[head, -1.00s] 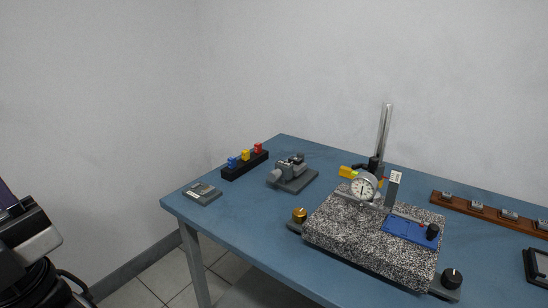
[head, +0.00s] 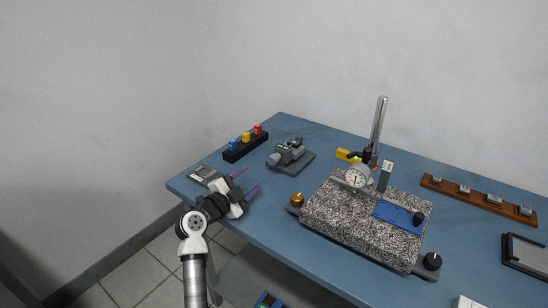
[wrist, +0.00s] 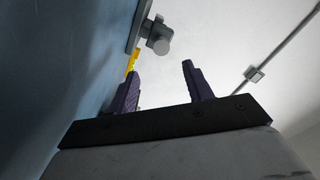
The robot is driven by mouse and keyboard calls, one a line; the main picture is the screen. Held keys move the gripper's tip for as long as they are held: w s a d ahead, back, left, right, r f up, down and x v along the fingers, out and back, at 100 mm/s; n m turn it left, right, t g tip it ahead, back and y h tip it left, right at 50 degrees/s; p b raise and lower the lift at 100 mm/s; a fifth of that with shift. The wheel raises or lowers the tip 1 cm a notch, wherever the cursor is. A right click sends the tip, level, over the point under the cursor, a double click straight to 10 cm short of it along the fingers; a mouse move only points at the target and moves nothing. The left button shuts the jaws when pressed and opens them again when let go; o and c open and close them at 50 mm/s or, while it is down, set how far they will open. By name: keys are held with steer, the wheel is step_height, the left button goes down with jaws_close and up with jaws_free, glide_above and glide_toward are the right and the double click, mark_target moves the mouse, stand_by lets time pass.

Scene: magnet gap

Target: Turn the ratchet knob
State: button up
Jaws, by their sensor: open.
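The grey device (head: 291,153) stands on a grey base at the table's back left. A light grey round knob (head: 274,159) at its left end looks like the ratchet knob. The grey knob (wrist: 158,46) also shows in the wrist view, at the top just left of centre, beyond the fingertips and apart from them. My gripper (head: 247,182) is open and empty by the table's front left edge, with its purple fingers pointing toward the right and back. In the wrist view, the two fingers (wrist: 159,80) stand wide apart with nothing between them.
A small grey box with a display (head: 203,174) lies close to my gripper, partly hidden. A black rack (head: 246,149) with coloured blocks stands behind. A speckled granite plate (head: 350,228) with a dial gauge (head: 357,176) and a brass knob (head: 297,199) stands to the right.

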mark_target(271, 161)
steer(key=p+x, duration=0.1)
steer(key=x, duration=1.2)
steer(key=shift+r, duration=0.1)
steer(key=c, duration=1)
